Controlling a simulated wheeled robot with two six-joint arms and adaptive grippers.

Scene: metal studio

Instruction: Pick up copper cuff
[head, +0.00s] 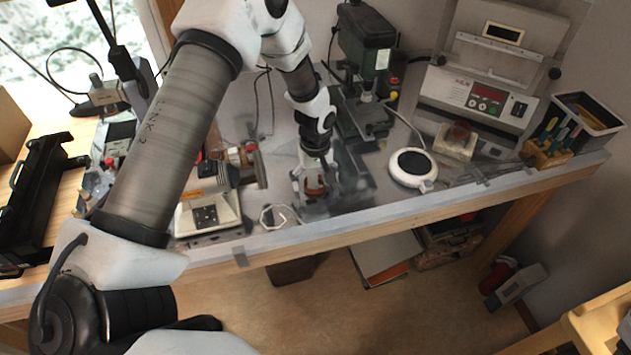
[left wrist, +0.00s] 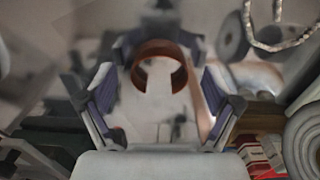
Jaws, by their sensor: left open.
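The copper cuff (head: 315,187) is a small open copper-brown band on the grey bench top. In the left wrist view the cuff (left wrist: 160,50) shows as a C-shaped ring near the top middle. My left gripper (head: 312,182) points down at the cuff. Its fingers (left wrist: 160,100) are open, one on each side of the cuff, in the left wrist view. I cannot tell whether either finger touches it. The gripper hides part of the cuff in the head view. My right gripper is not in view.
A silver chain (head: 281,215) lies left of the gripper near the bench's front edge. A green drill press (head: 366,50) stands behind. A round white device (head: 412,167) sits to the right. A boxy machine (head: 207,213) stands to the left.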

